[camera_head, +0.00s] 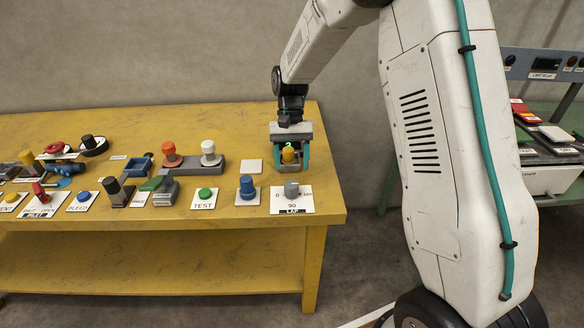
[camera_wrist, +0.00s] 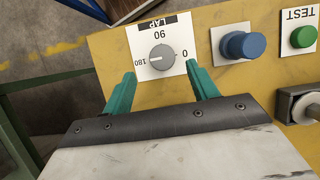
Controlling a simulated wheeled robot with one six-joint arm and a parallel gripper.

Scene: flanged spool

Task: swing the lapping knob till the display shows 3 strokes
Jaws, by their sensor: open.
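The lapping knob (camera_head: 291,188) is a grey round knob on a white plate marked LAP, near the front right of the yellow bench. In the wrist view the knob (camera_wrist: 162,58) sits by the marks 0, 90 and 180, and a pale mark on it seems to face the 180 side. My gripper (camera_head: 289,166) is open, its teal fingers pointing down behind the knob in the head view. In the wrist view my gripper (camera_wrist: 162,78) frames the knob between its fingers without visible contact. A dark display (camera_head: 280,146) with a green digit is partly hidden behind my gripper; I cannot read it surely.
A blue knob (camera_head: 247,187) stands left of the lapping knob, then a green TEST button (camera_head: 205,193). Orange (camera_head: 169,152) and white (camera_head: 208,151) knobs stand farther back.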

